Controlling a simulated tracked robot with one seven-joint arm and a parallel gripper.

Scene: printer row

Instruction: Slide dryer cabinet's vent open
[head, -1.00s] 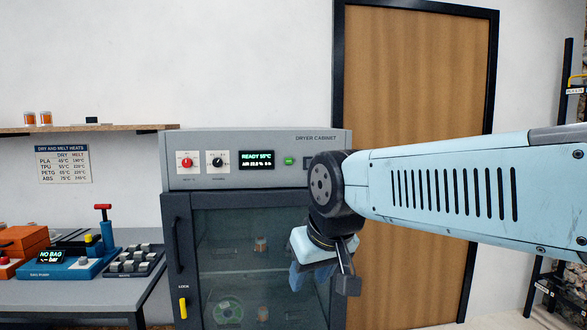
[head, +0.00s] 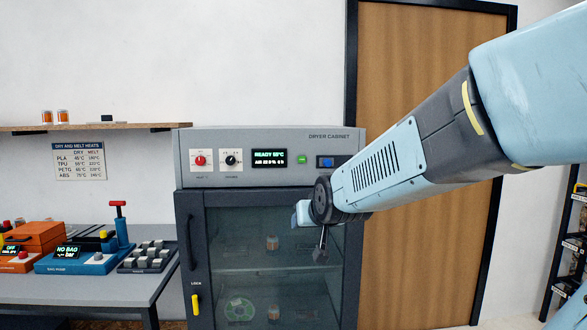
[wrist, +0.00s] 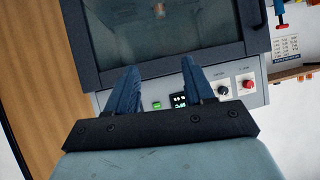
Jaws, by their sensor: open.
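The dryer cabinet (head: 183,155) stands in the middle of the head view, with a grey control panel above a dark glass door. Its panel carries a red knob (head: 200,160), a black knob (head: 231,160), a lit display (head: 269,157), a green button (head: 302,159) and a blue switch (head: 326,162). I cannot make out the vent. My gripper (head: 321,256) is in front of the upper right of the door. In the wrist view my gripper (wrist: 163,80) shows two blue fingers spread apart with nothing between them, and the panel and door lie beyond, upside down.
A yellow lock lever (head: 196,304) and a dark handle (head: 190,243) are on the door's left side. A table (head: 90,290) at left holds an orange device, a blue bag sealer (head: 75,264) and a key block. A wooden door (head: 430,60) is at right.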

